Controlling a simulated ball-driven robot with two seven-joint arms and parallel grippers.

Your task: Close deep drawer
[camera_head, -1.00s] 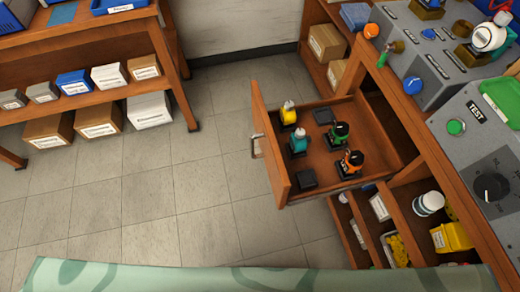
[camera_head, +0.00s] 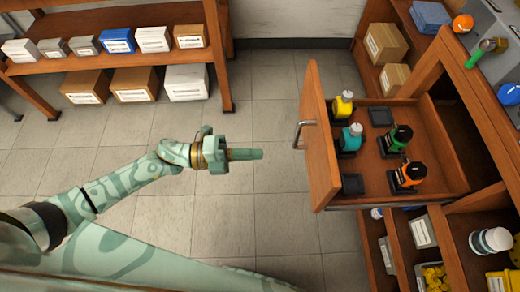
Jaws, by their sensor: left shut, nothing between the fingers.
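The deep drawer (camera_head: 322,143) is a wooden drawer pulled out from the workbench on the right, with its front panel facing left. A metal handle (camera_head: 303,133) is on that front. Inside stand several small regulators with yellow, teal, green and orange bodies, on dark bases. My left gripper (camera_head: 245,154) is shut and empty, pointing right, in the air to the left of the drawer front and apart from it. My right gripper is not in view.
Lower compartments (camera_head: 400,245) under the drawer hold white containers and yellow items. A wooden shelf (camera_head: 150,65) with several boxes stands at the back left. The tiled floor (camera_head: 275,200) between shelf and drawer is clear.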

